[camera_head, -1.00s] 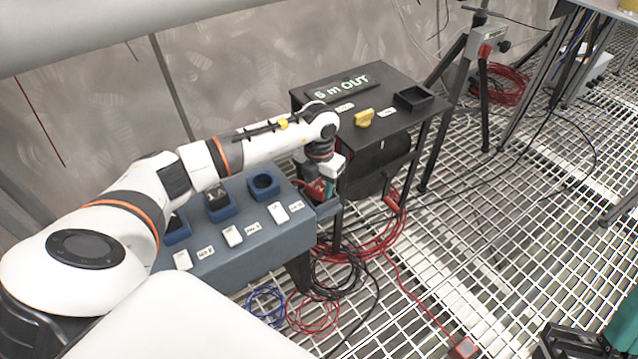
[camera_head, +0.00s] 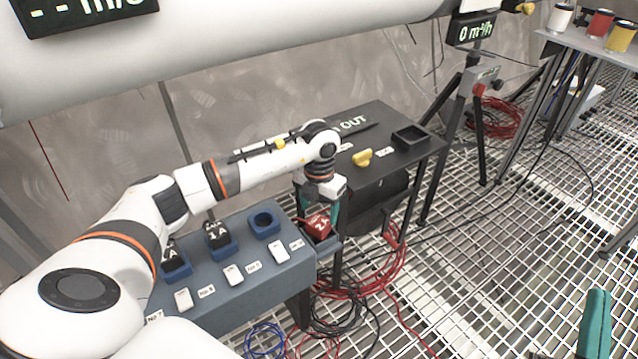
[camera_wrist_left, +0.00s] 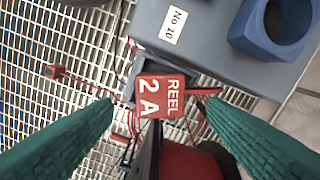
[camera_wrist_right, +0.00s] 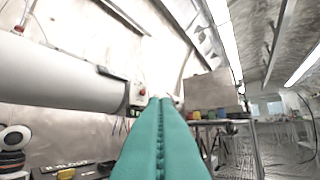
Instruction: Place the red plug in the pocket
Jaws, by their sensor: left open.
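The red plug (camera_head: 317,226), a block marked "REEL 2 A", sits in a small holder at the right end of the blue-grey bench. In the left wrist view the plug (camera_wrist_left: 160,97) shows between and beyond the fingertips. My left gripper (camera_head: 322,206) is open just above it, with clear gaps on both sides. A black square open pocket (camera_head: 410,136) is on the black stand behind, to the right; it looks empty. My right gripper (camera_wrist_right: 160,100) has its teal fingers together, with nothing visible in them; part of it shows low right in the head view (camera_head: 595,325).
The bench (camera_head: 235,272) holds blue round sockets; the right one (camera_head: 265,225) is empty, and two hold black plugs. A yellow knob (camera_head: 362,158) stands on the black stand beside the pocket. Red and black cables (camera_head: 365,280) lie on the grating below.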

